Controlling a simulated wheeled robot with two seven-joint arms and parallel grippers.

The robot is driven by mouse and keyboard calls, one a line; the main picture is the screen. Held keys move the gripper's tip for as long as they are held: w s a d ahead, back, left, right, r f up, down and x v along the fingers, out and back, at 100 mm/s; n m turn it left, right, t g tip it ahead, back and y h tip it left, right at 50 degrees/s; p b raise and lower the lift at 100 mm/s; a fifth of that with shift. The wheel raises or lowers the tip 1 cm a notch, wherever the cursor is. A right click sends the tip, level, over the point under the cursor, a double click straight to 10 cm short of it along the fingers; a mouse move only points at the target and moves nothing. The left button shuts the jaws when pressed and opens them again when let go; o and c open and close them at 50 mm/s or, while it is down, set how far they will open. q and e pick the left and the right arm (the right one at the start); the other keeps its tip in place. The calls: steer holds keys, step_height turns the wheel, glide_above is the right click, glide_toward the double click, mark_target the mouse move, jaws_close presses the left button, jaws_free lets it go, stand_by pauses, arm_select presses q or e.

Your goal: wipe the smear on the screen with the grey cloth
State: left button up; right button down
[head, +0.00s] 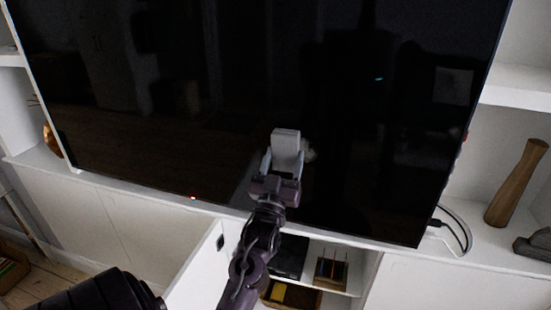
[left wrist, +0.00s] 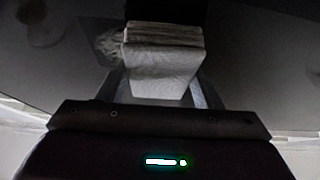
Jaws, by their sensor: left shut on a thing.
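The black screen (head: 200,110) fills most of the head view, tilted in the picture. My left gripper (head: 283,170) is shut on the folded grey cloth (head: 286,142), in front of the lower middle of the screen. The cloth also shows between the fingers in the left wrist view (left wrist: 163,60). I cannot tell whether the cloth touches the screen. My right gripper is not in view.
The screen stands on a white cabinet (head: 130,225). Below, a cabinet door is open, showing shelves with a small box (head: 330,272). A wooden vase (head: 516,183) and a cable (head: 462,232) are on the right. A copper-coloured object (head: 50,138) stands at left.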

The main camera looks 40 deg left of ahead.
arm_select(q)
steer(key=shift+w+d, duration=0.6)
steer(key=shift+d, duration=0.45)
steer(key=shift+w+d, duration=0.55)
steer(key=shift+d, duration=0.55)
steer(key=shift+w+d, duration=0.6)
steer(key=shift+d, duration=0.55)
steer(key=s+a, duration=0.5)
steer(key=a, duration=0.5)
steer(key=shift+p, duration=0.4)
steer(key=shift+s+d+p, duration=0.2)
steer(key=shift+s+d, duration=0.25)
steer(key=shift+s, duration=0.4)
steer(key=shift+s+d+p, duration=0.25)
steer(key=shift+s+d, duration=0.15)
steer(key=shift+s, duration=0.45)
steer(key=shift+s+d+p, duration=0.2)
steer(key=shift+s+d, duration=0.25)
steer(key=shift+s, duration=0.4)
